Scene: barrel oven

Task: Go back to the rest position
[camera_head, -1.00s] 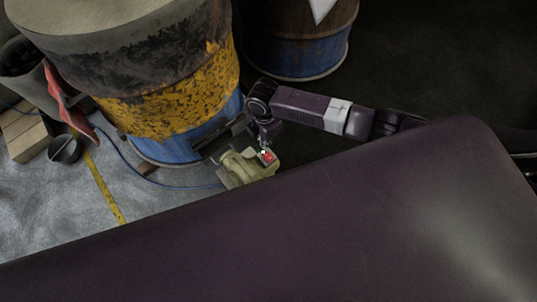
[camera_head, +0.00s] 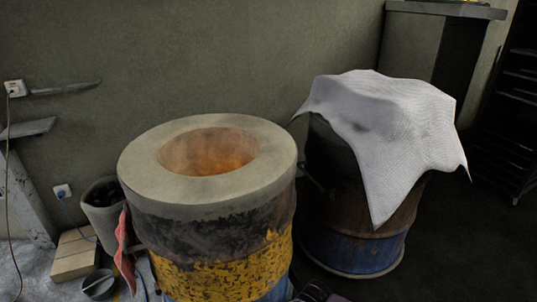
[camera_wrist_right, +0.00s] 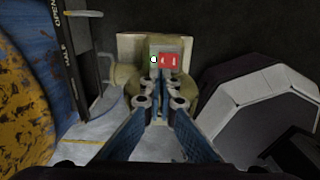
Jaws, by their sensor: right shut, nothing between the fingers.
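My right gripper (camera_wrist_right: 159,92) shows in the right wrist view. Its two blue-sided fingers come together at the tips, with nothing between them. Just beyond the fingertips is a beige device (camera_wrist_right: 128,52) with a red button (camera_wrist_right: 168,61) and a small green-ringed white one (camera_wrist_right: 154,59). I cannot tell whether the tips touch it. In the head view, neither gripper shows; only a dark piece, perhaps my right arm, shows at the bottom edge. My left gripper is in neither view.
The barrel oven (camera_head: 215,240) stands in front, its round opening (camera_head: 208,152) glowing orange. A second barrel (camera_head: 350,245) under a white cloth (camera_head: 385,120) stands to its right. A wooden block (camera_head: 74,255) and dark bowl (camera_head: 98,284) lie at lower left. Dark floor is clear at lower right.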

